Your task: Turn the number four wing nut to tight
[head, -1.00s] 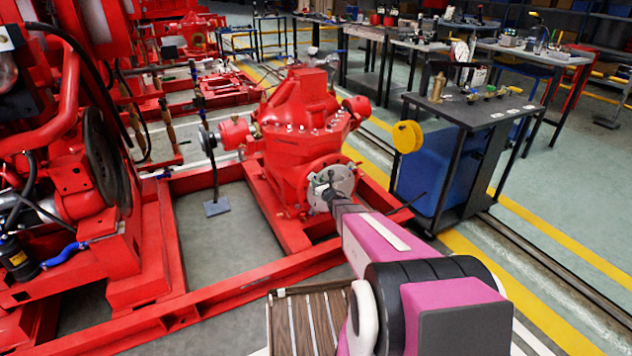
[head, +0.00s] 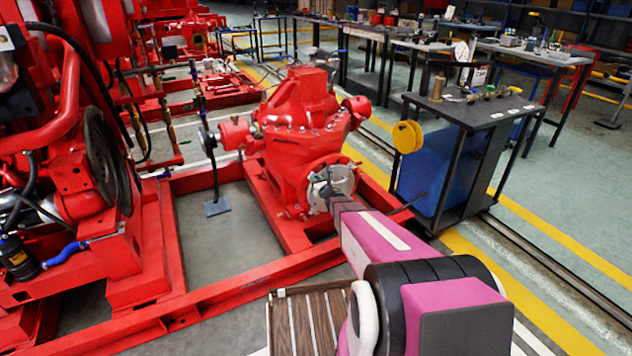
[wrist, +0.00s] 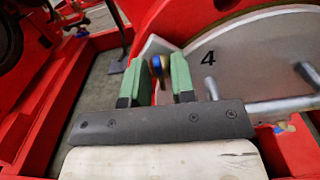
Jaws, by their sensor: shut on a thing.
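In the wrist view a silver round cover plate (wrist: 232,75) carries a black number 4. Beside that number, at the plate's edge, a small blue and brass-coloured piece, which I take for the number four wing nut (wrist: 157,66), sits between the green pads of my gripper (wrist: 160,76). My gripper is shut on it. The pads hide its sides, so I cannot tell how tight it is. In the head view my gripper (head: 324,184) is at the face of the red pump (head: 299,130), and the plate (head: 347,181) shows partly behind it.
Metal rods (wrist: 280,103) stand out from the plate to the right of my gripper. Red frame beams (head: 215,292) run around the pump. A dark workbench (head: 478,112) with a yellow round thing (head: 407,136) at its side stands to the right. A slatted wooden platform (head: 311,325) lies in front.

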